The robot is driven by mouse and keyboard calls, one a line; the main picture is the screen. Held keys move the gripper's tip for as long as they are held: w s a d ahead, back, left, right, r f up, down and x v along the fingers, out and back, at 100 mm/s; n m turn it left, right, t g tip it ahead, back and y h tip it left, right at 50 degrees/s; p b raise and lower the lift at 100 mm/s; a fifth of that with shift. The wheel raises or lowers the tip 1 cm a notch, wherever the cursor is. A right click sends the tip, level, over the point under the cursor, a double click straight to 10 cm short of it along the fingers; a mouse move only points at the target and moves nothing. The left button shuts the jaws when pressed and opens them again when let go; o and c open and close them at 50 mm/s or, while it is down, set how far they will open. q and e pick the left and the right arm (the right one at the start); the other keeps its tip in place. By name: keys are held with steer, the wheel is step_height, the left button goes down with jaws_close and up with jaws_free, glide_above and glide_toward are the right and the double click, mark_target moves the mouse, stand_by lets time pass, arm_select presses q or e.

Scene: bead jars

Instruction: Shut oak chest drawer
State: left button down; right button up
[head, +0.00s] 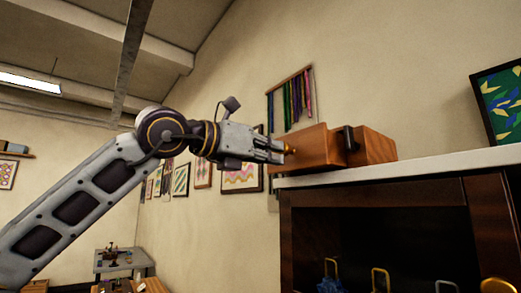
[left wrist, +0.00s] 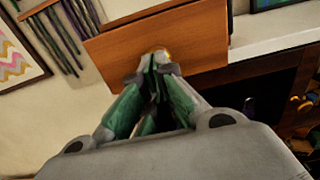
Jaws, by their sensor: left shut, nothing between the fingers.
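The oak chest (head: 374,147) sits on the white counter. Its drawer (head: 316,147) sticks out from the chest toward the left, so it stands open. The drawer has a flat wooden front (left wrist: 205,45) with a small brass knob (head: 289,149). My left gripper (head: 282,151) is shut and empty, with its fingertips right at the knob. In the left wrist view the shut fingertips (left wrist: 153,68) lie in front of the knob and partly hide it. I cannot tell whether they touch it. My right gripper is not in view.
The white counter (head: 440,165) tops a dark wooden cabinet (head: 375,195) with an open front and several hooks inside. A framed leaf picture (head: 503,103) stands at the right. Coloured strands (head: 290,97) hang on the wall behind the drawer. Space left of the drawer is open.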

mark_target(286, 155)
arm_select(q)
steer(key=x, duration=0.6)
steer(key=shift+p, duration=0.3)
steer(key=shift+w+d, duration=0.25)
steer(key=shift+d, duration=0.05)
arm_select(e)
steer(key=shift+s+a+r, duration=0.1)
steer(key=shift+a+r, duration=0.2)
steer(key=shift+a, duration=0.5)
arm_select(q)
steer(key=shift+a, duration=0.15)
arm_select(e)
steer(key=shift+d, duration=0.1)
